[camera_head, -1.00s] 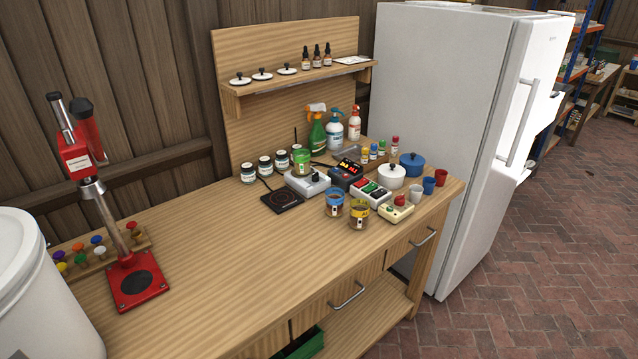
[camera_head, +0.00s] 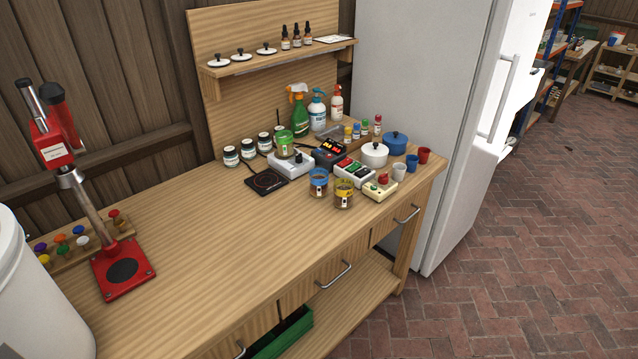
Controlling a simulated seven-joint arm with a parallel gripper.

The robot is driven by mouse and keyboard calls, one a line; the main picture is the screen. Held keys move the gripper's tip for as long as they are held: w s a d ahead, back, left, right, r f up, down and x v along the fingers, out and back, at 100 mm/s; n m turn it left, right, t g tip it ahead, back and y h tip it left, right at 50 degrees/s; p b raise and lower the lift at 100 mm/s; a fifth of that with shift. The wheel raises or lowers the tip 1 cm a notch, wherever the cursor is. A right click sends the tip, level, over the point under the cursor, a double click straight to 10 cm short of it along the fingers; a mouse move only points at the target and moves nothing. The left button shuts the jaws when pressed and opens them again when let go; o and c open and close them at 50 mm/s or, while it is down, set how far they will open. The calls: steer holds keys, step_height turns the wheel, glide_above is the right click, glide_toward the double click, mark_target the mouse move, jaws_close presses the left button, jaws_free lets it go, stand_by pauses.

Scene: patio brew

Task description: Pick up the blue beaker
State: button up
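A small blue cup-shaped beaker (camera_head: 411,163) stands upright near the right end of the wooden workbench (camera_head: 215,240). It is between a white cup (camera_head: 399,172) and a red cup (camera_head: 424,155), in front of a lidded blue pot (camera_head: 395,143). A glass jar with a blue band (camera_head: 318,183) stands farther left, beside a jar with a yellow band (camera_head: 344,194). My gripper is not in view.
A control box with a red knob (camera_head: 380,187), a button box (camera_head: 354,172) and a white pot (camera_head: 374,155) crowd the area left of the cups. The fridge (camera_head: 425,90) stands behind and right. The bench's middle is clear; a red press (camera_head: 122,268) stands left.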

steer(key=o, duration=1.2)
